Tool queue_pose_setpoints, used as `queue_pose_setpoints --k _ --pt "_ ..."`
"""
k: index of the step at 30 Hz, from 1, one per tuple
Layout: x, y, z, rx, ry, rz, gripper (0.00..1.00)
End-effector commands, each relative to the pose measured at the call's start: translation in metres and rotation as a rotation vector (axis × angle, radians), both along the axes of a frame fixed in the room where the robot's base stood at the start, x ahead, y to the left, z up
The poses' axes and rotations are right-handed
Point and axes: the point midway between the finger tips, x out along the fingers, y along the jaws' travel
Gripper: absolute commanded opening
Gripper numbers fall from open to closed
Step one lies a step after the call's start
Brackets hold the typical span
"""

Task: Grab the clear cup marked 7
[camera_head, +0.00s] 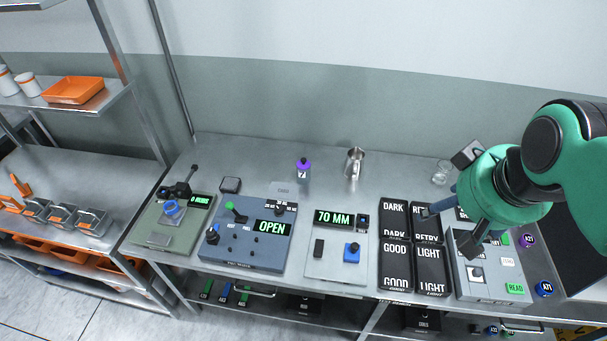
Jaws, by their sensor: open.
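A small clear cup (441,172) stands upright near the back right of the grey table, just left of my arm. Any mark on it is too small to read. A small bottle (303,170) with a purple top and a dark label reading 7 stands at the back middle of the table. My gripper (452,229) is open at the right, above the area of the labelled trays and the grey device. It is nearer the front than the clear cup and apart from it. My green arm hides part of the table's right side.
A metal jug (354,166) stands between the bottle and the clear cup. Black trays (394,265) marked DARK, RETRY, GOOD and LIGHT lie in front. Devices reading 70 MM (338,250) and OPEN (245,248) fill the front middle. A shelf rack (120,50) stands left.

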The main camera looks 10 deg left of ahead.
Motion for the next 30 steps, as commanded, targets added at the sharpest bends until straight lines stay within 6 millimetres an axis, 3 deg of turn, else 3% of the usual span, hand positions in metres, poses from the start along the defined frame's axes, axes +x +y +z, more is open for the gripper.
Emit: queue_pose_setpoints --k 15,30 --pt "0.114 0.038 0.026 -0.169 0.074 0.455 0.67" --pt "0.224 0.09 0.013 -0.309 0.127 0.906 0.67"
